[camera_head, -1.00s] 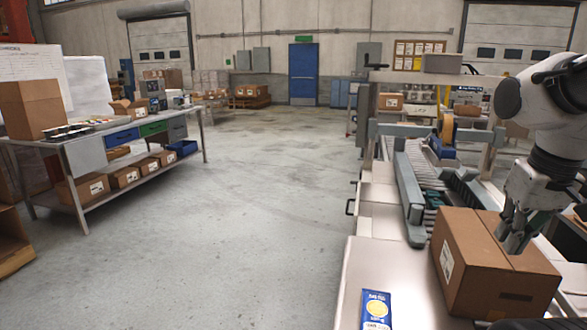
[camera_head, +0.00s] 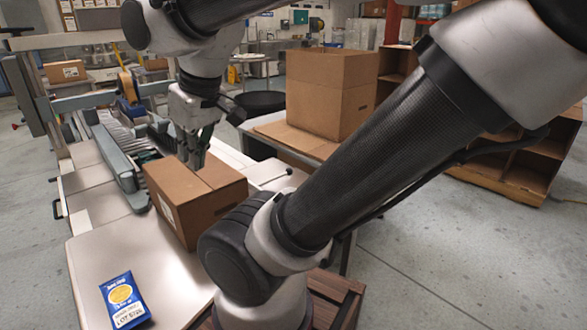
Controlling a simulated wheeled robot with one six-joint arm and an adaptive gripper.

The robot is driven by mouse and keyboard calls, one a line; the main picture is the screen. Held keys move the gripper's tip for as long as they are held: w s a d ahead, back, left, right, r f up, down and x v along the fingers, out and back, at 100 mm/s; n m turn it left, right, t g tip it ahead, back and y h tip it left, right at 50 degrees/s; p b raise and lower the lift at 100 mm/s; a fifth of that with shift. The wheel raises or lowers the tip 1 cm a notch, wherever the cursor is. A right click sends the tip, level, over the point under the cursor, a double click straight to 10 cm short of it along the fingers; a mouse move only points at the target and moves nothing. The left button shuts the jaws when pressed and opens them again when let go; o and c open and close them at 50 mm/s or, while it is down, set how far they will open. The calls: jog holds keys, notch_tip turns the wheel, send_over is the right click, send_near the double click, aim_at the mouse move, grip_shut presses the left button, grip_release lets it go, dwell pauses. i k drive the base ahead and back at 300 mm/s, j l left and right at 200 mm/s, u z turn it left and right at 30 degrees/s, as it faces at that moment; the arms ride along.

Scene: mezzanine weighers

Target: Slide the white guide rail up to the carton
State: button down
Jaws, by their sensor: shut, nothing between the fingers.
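A closed brown carton (camera_head: 207,208) sits on the machine's pale bed at the end of the roller conveyor (camera_head: 128,128). A long grey-blue guide rail (camera_head: 116,158) runs along the conveyor's left side, its near end close to the carton's left far corner. I cannot make out a clearly white guide rail; the far side of the carton is hidden. My gripper (camera_head: 195,162) points down, shut and empty, its fingertips overlapping the carton's top in the view. I cannot tell whether they touch it.
A blue and yellow packet (camera_head: 124,301) lies on the bed's near left. My arm crosses the view's middle and right. Behind it, a large open carton (camera_head: 325,92) stands on a bench, with brown shelving to the right. Open floor (camera_head: 425,265) lies at lower right.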

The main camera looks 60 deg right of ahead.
aim_at(254, 188)
jog(key=k+l, duration=0.1)
jog(key=l, duration=0.35)
jog(key=k+l+u, duration=0.1)
jog(key=l, duration=0.3)
jog(key=k+l, duration=0.1)
jog(key=l, duration=0.35)
jog(key=k+l, duration=0.15)
jog(key=l, duration=0.25)
jog(key=k+l+u, duration=0.1)
jog(key=l, duration=0.35)
jog(key=k+l, duration=0.15)
jog(key=l, duration=0.25)
jog(key=l+u, duration=0.1)
jog(key=l, duration=0.7)
jog(key=k+l, duration=0.1)
jog(key=l, duration=0.7)
jog(key=l+u, duration=0.15)
jog(key=l, duration=0.65)
jog(key=l+u, duration=0.2)
jog(key=l, duration=0.3)
